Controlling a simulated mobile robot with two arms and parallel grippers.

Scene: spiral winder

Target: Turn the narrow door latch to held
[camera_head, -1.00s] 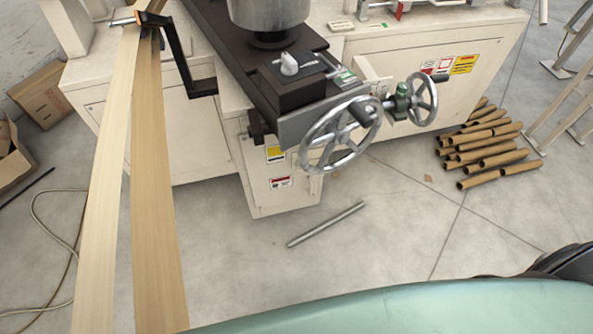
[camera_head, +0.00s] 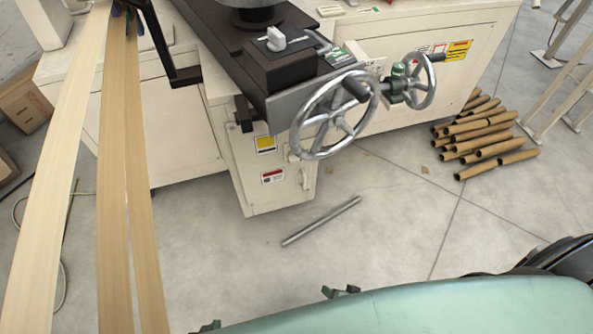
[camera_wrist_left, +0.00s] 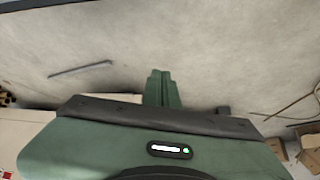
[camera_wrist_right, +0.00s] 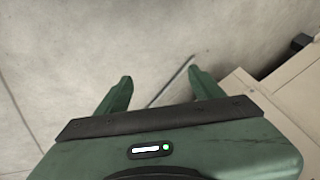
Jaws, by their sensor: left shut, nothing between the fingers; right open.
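A narrow cabinet column (camera_head: 262,205) stands below the machine's handwheels in the head view. A small pale fitting (camera_head: 305,179) on its right face may be the narrow door latch; it is too small for me to tell its setting. My left gripper (camera_wrist_left: 162,73) is shut and empty above the floor, its fingers together. My right gripper (camera_wrist_right: 162,77) is open and empty, its fingers apart above the floor. Small dark green parts show at my mint cover's edge in the head view; I cannot tell which hand each belongs to. Neither gripper touches the column.
Two handwheels (camera_head: 336,115) jut out above the column. Long tan strips (camera_head: 117,190) run down the left. A metal rod (camera_head: 321,221) lies on the floor. Brown tubes (camera_head: 487,135) are piled at right. Open floor lies before the machine.

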